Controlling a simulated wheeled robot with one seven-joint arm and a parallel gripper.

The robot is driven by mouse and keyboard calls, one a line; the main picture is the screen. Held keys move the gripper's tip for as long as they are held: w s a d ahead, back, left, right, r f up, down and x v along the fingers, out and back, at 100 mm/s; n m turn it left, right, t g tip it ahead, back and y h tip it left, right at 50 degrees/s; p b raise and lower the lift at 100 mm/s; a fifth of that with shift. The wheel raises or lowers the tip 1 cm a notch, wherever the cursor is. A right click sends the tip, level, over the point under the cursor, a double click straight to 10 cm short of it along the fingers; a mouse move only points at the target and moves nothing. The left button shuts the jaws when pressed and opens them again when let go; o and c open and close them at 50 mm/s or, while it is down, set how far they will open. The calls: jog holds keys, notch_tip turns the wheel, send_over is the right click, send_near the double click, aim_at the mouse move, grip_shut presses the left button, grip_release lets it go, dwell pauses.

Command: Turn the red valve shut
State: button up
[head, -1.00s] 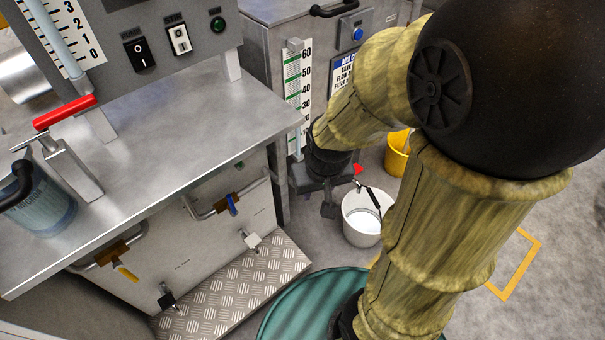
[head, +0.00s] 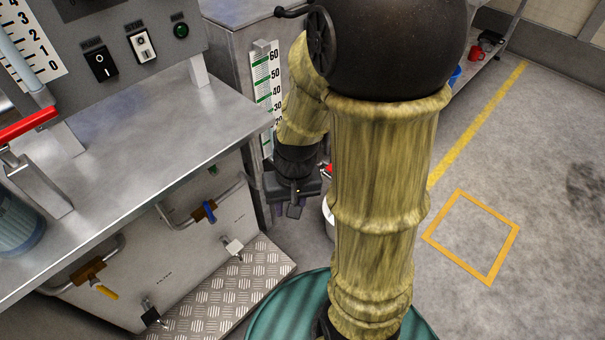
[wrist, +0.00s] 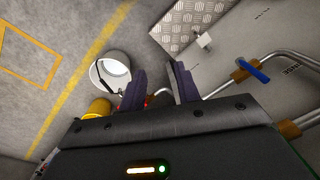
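A small red part (head: 329,168), probably the red valve's handle, shows just right of my gripper in the head view, mostly hidden behind my gripper and arm. In the wrist view a bit of red (wrist: 149,101) shows low between the fingers, partly covered by the gripper body. I cannot tell its angle. My gripper (head: 295,210) points downward beside the tank with the level scale. In the wrist view my gripper (wrist: 159,85) has its two dark fingers apart with nothing held between them. I see no contact with the red part.
A blue-handled valve (head: 209,211) and a yellow-handled valve (head: 103,291) sit on pipes at the cabinet front. A red lever handle (head: 25,125) is above the bench. A white bucket (wrist: 97,79) and a yellow bucket (wrist: 98,108) stand on the floor. Floor at right is clear.

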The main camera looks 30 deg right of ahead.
jog(key=w+f+m+t+y+b, duration=0.1)
jog(key=w+f+m+y+b, duration=0.1)
jog(key=f+m+y, duration=0.5)
jog(key=w+f+m+y+b, duration=0.25)
jog(key=f+m+y, duration=0.2)
jog(key=f, duration=0.45)
jog(key=w+d+f+m+t+h+b, duration=0.2)
jog(key=d+f+m+t+h, duration=0.3)
jog(key=d+m+t, duration=0.3)
jog(key=w+d+f+m+t+h+b, duration=0.2)
jog(key=w+d+f+m+t+h, duration=0.2)
jog(key=d+f+m+t, duration=0.3)
jog(key=d+m+t, duration=0.1)
jog(key=d+m, duration=0.3)
jog(key=shift+d+f+h, duration=0.3)
jog(key=shift+h, duration=0.05)
jog(key=shift+w, duration=0.15)
jog(key=w+a+b, duration=0.1)
jog(key=w+b, duration=0.1)
jog(key=w, duration=0.3)
jog(key=w+b, duration=0.3)
jog(key=w, duration=0.3)
jog(key=w+a+b, duration=0.1)
jog(key=w+b, duration=0.2)
jog(key=w, duration=0.2)
jog(key=shift+w+a+f, duration=0.1)
jog(key=shift+w+a, duration=0.2)
jog(key=shift+w, duration=0.3)
